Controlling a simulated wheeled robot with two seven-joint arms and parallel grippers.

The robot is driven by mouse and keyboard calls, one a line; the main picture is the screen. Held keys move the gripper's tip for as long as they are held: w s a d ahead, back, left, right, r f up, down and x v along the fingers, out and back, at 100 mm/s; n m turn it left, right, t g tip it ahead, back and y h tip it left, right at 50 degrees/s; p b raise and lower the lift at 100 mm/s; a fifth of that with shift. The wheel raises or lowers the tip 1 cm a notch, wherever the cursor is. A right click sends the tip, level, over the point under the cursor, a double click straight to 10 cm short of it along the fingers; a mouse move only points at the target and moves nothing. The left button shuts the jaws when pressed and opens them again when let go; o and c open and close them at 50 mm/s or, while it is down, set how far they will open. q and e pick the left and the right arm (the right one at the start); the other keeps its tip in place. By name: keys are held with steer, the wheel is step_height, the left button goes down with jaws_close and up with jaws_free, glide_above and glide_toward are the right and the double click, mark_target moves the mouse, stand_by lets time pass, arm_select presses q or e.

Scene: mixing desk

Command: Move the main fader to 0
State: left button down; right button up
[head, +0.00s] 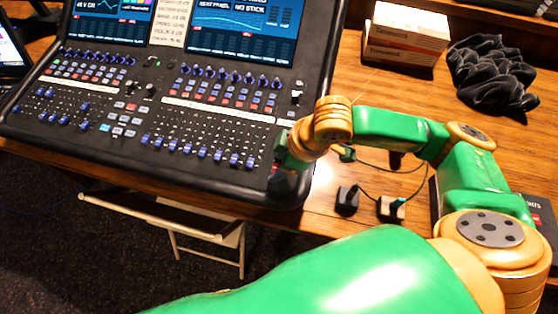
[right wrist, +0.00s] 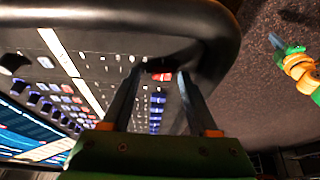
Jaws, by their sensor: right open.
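The mixing desk (head: 150,92) stands on the wooden table. A red fader cap (right wrist: 161,77), which looks like the main fader, sits at the end of the row of blue fader caps (right wrist: 156,101) near the desk's front edge. My right gripper (right wrist: 160,73) is open, with its two fingers on either side of the red cap; whether they touch it is unclear. In the head view, my right gripper (head: 277,170) is over the desk's front right corner and mostly hidden by my wrist. A green and gold part of my left arm shows in the right wrist view; its jaws are unclear.
Blue faders (head: 202,153) lie close to the left of my right gripper. Small black devices with cables (head: 347,199) lie on the table to the right. Boxes (head: 407,35) and a dark cloth (head: 490,75) lie farther back. A folding chair (head: 205,222) stands below.

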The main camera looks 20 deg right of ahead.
steer(key=shift+s+r, duration=0.1)
steer(key=shift+s, duration=0.05)
jaws_close()
stand_by(1.1)
